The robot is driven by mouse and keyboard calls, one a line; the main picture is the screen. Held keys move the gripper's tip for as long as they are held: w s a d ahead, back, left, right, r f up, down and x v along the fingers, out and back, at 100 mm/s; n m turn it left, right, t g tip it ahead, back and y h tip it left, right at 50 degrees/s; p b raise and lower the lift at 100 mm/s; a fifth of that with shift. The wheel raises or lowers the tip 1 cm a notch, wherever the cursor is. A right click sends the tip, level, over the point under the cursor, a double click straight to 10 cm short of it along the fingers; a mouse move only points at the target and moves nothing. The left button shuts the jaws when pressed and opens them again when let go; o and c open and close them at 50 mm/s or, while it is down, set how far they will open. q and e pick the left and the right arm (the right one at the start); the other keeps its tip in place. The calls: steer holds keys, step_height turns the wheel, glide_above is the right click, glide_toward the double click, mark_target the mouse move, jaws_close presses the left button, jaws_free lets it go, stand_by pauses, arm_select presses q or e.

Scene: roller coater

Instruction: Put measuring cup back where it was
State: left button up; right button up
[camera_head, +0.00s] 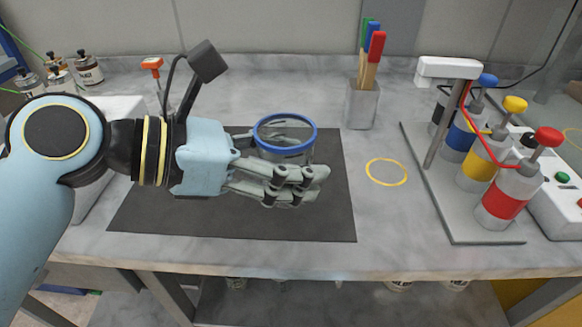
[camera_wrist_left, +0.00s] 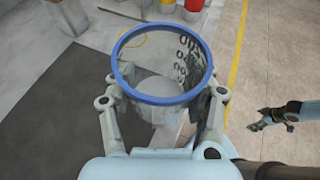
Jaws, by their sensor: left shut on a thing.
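The measuring cup (camera_head: 286,137) is clear with a blue rim and stands upright between the fingers of my left gripper (camera_head: 300,176). It is over the dark mat (camera_head: 250,222); I cannot tell whether its base touches the mat. In the left wrist view the cup (camera_wrist_left: 163,65) shows its blue rim and dark printed marks, with my left gripper's fingers (camera_wrist_left: 165,115) against both sides. A yellow ring marking (camera_head: 386,172) lies on the bench to the right of the mat, empty. My right gripper (camera_wrist_left: 275,115) shows at the right edge of the left wrist view, apart from the cup.
A grey holder (camera_head: 361,104) with colored-handled tools stands behind the ring. A rack (camera_head: 465,185) with several colored-top bottles stands at the right. Small bottles (camera_head: 88,70) stand at the back left. The bench around the ring is clear.

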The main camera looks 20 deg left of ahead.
arm_select(q)
steer(key=w+a+f, duration=0.1)
steer(key=w+f, duration=0.1)
steer(key=w, duration=0.1)
steer(key=w+a+f+b, duration=0.1)
steer(key=w+f, duration=0.1)
steer(key=w, duration=0.2)
steer(key=w+a+f, duration=0.1)
steer(key=w+f, duration=0.1)
steer(key=w, duration=0.1)
steer(key=shift+w+a+f+b, duration=0.2)
steer(key=shift+w+f+b, duration=0.1)
steer(key=shift+f+b, duration=0.1)
step_height(320, 180, down, 3)
steer(key=shift+f+b, duration=0.2)
steer(key=shift+b, duration=0.15)
steer(key=shift+f, duration=0.3)
arm_select(e)
steer(key=shift+s+d+f, duration=0.15)
steer(key=shift+s+f, duration=0.05)
steer(key=shift+f, duration=0.45)
steer(key=shift+s+d+f, duration=0.1)
steer(key=shift+s+f, duration=0.05)
steer(key=shift+f, duration=0.45)
arm_select(q)
steer(key=shift+f, duration=0.1)
steer(key=o, duration=1.3)
arm_select(e)
steer(key=shift+w+a, duration=0.2)
